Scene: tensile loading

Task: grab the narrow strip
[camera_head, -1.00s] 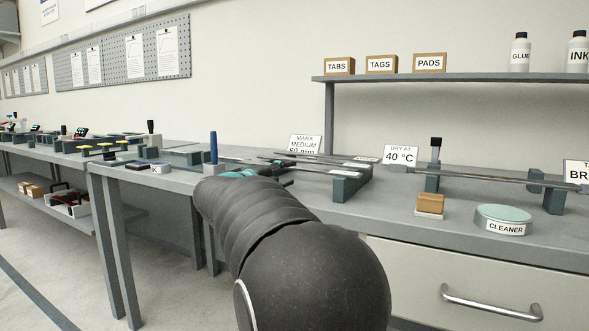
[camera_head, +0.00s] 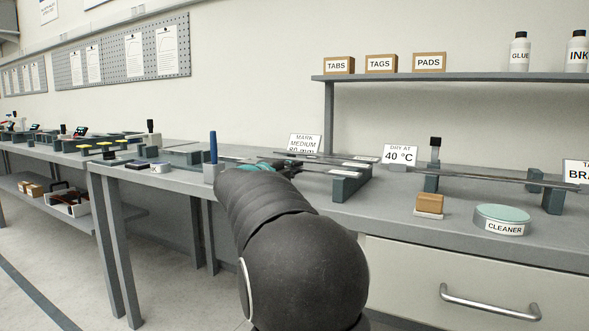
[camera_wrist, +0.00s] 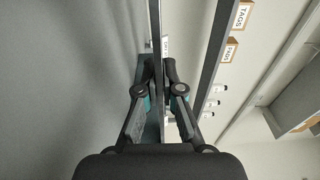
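A narrow grey strip (camera_wrist: 156,25) runs lengthwise up the middle of the wrist view, between my two fingertips. My gripper (camera_wrist: 158,68) is partly open, with a small gap between its fingers; I see no clear contact with the strip. In the head view my gripper (camera_head: 262,168) is at the left end of a rack on the bench, mostly hidden behind my own dark arm. Strips (camera_head: 325,158) lie across the rack's dark support block (camera_head: 351,186), their left ends near my gripper.
A blue-handled tool (camera_head: 213,147) stands upright just left of my gripper. To the right are a drying rack (camera_head: 553,200), a tan block (camera_head: 430,203) and a cleaner tin (camera_head: 503,219). A shelf (camera_head: 450,77) with boxes and bottles hangs above.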

